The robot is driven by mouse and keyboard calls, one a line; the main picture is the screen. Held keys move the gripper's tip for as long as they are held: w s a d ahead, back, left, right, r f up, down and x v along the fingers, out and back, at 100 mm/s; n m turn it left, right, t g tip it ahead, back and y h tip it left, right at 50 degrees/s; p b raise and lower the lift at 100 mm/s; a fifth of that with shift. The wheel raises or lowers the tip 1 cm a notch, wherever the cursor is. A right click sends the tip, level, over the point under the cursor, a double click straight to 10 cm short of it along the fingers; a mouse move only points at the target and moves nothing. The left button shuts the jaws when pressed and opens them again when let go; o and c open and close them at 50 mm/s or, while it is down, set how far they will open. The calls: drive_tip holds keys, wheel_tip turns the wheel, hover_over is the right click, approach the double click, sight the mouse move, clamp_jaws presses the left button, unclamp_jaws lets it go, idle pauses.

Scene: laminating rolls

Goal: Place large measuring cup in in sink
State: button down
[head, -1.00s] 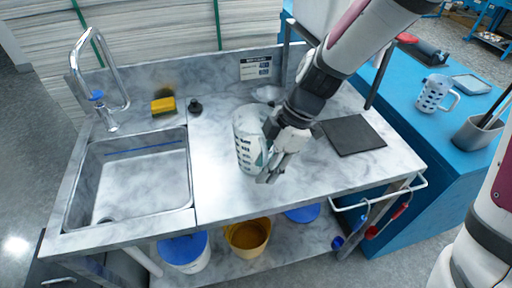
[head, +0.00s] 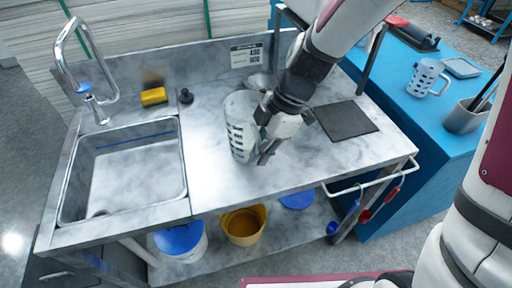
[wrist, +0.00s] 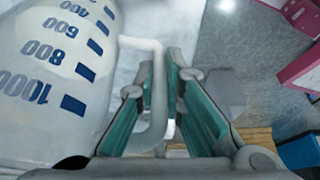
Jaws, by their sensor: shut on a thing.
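The large measuring cup (head: 241,128) is translucent with blue markings. In the head view it is above or on the steel counter, right of the sink; I cannot tell whether it touches the counter. My gripper (head: 266,150) is at its right side. In the wrist view the cup (wrist: 50,75) fills the left, with graduations up to 1000, and my gripper's teal-padded fingers (wrist: 165,120) are shut on its handle (wrist: 155,95). The sink (head: 125,175) is an empty rectangular steel basin at the left of the counter.
A tap (head: 85,60) stands behind the sink. A yellow sponge (head: 153,96) and a small black stopper (head: 186,96) lie at the back. A dark mat (head: 345,120) lies to the right. A smaller measuring cup (head: 426,78) stands on the blue table. The counter between cup and sink is clear.

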drive_tip(key=shift+r, duration=0.8)
drive_tip(key=s+d+r+p, duration=0.1)
drive_tip(key=s+d+r, duration=0.2)
drive_tip(key=s, duration=0.7)
drive_tip(key=shift+s+p, duration=0.35)
drive_tip(key=shift+p, duration=0.05)
drive_tip(key=shift+s+r+p, duration=0.1)
drive_tip(key=shift+s+p, duration=0.05)
drive_tip(key=shift+p, duration=0.65)
drive_tip(key=s+p, duration=0.2)
drive_tip(key=p, duration=0.1)
drive_tip(key=s+d+p, duration=0.1)
drive_tip(key=s+p, duration=0.1)
drive_tip(key=p, duration=0.1)
drive_tip(key=shift+s+d, duration=0.15)
drive_tip(key=shift+s, duration=0.05)
